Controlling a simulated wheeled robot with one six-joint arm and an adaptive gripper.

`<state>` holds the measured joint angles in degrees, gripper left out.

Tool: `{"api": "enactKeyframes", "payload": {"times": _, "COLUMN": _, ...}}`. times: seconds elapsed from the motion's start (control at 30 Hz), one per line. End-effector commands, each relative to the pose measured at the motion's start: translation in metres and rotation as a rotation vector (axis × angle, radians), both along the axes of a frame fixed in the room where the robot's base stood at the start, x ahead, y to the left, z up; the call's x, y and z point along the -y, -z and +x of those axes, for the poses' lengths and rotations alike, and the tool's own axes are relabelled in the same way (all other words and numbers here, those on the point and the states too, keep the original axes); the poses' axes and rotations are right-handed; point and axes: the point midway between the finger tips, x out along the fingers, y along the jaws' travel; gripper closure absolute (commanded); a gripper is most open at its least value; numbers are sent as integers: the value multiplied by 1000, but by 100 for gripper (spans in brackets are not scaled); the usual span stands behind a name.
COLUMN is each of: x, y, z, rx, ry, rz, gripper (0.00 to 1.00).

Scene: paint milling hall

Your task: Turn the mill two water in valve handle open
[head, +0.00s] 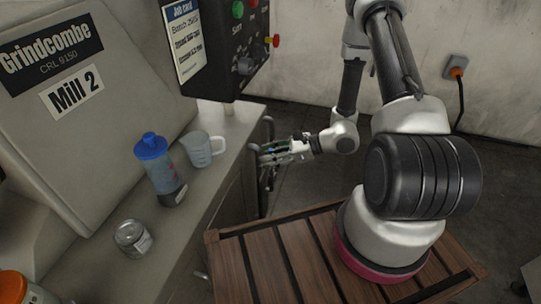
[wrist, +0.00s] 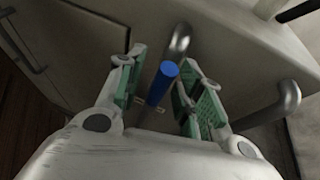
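A blue valve handle (wrist: 163,80) shows in the wrist view as a short round grip, lying between my two green-padded fingers. My gripper (wrist: 164,92) is open around it, with small gaps seen on both sides. The handle's far end is near a bent metal pipe (wrist: 180,42) on the cabinet face. In the head view my gripper (head: 272,153) is at the side of the mill cabinet, and a speck of blue shows between its fingers. No label for the valve is readable, and its body is mostly hidden.
A second bent pipe (wrist: 286,100) stands right of my fingers. The Mill 2 sign (head: 76,93) is on the machine. A control box (head: 225,45) hangs above.

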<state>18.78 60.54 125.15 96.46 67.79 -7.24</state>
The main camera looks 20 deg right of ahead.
Motion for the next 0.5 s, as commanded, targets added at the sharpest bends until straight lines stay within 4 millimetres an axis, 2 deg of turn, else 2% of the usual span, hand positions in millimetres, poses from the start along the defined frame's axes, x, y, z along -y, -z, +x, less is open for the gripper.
{"api": "enactKeyframes", "payload": {"times": 0.17, "x": 13, "y": -6, "z": -4, "rx": 1, "ry": 4, "rz": 1, "gripper": 64}}
{"api": "enactKeyframes", "payload": {"times": 0.5, "x": 76, "y": -34, "z": -31, "rx": 3, "ry": 4, "rz": -1, "gripper": 64}}
